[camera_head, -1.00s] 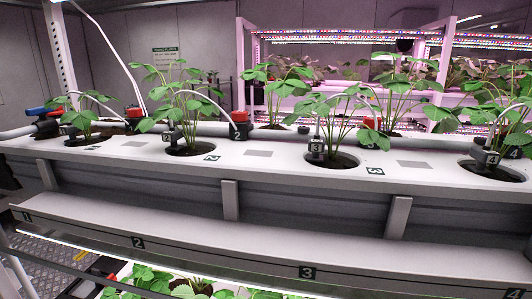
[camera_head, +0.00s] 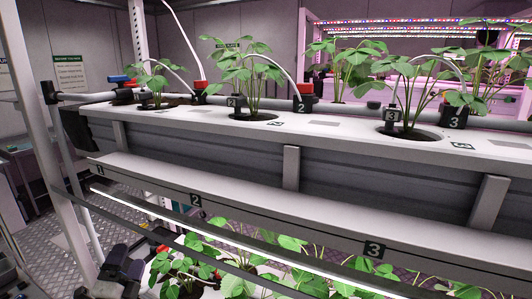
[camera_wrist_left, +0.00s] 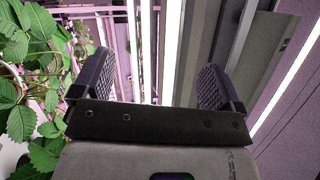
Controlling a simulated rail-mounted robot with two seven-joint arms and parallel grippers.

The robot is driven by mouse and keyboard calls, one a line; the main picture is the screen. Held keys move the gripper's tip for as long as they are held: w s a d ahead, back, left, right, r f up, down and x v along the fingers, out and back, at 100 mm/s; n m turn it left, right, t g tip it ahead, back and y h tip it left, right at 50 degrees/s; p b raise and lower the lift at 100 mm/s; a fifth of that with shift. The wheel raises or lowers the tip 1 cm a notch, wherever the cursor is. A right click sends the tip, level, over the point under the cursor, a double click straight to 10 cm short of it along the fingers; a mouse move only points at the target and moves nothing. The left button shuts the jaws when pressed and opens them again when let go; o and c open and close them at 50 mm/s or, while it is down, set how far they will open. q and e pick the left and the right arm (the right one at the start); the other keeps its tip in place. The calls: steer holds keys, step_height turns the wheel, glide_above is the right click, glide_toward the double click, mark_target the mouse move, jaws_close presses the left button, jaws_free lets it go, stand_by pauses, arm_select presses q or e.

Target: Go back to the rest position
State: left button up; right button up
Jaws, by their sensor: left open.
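My left gripper (camera_head: 124,268) is low at the left of the head view, beside the plants on the lower shelf. In the left wrist view its two dark ridged fingers (camera_wrist_left: 152,78) stand wide apart with nothing between them. Green leaves (camera_wrist_left: 38,45) are close beside the fingers at the left of that view. My right gripper is not in view.
The upper white rack (camera_head: 330,135) holds several potted plants in numbered holes. A numbered ledge (camera_head: 240,198) runs below it, above a lower row of plants (camera_head: 240,282). A rack post (camera_head: 42,140) stands at the left. Metal flooring (camera_head: 120,212) shows behind it.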

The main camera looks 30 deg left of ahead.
arm_select(q)
steer(key=s+d+f+n+g+h+p, duration=0.2)
steer(key=s+d+f+n+g+h, duration=0.4)
steer(key=d+f, duration=0.55)
steer(key=s+d+f+n+g+h+p, duration=0.1)
steer(key=s+d+f+n+g+p, duration=0.25)
steer(key=s+d+f+g, duration=0.65)
steer(key=s+d+f+n+h, duration=0.1)
steer(key=s+d, duration=0.1)
steer(key=d, duration=0.3)
steer(key=s+d+f+h, duration=0.1)
steer(key=s+d+h, duration=0.15)
steer(key=d, duration=0.25)
step_height(320, 180, up, 15)
steer(key=s+g+p, duration=0.1)
steer(key=p, duration=1.4)
steer(key=shift+s+d, duration=0.2)
steer(key=shift+d, duration=0.2)
steer(key=shift+n+y, duration=0.25)
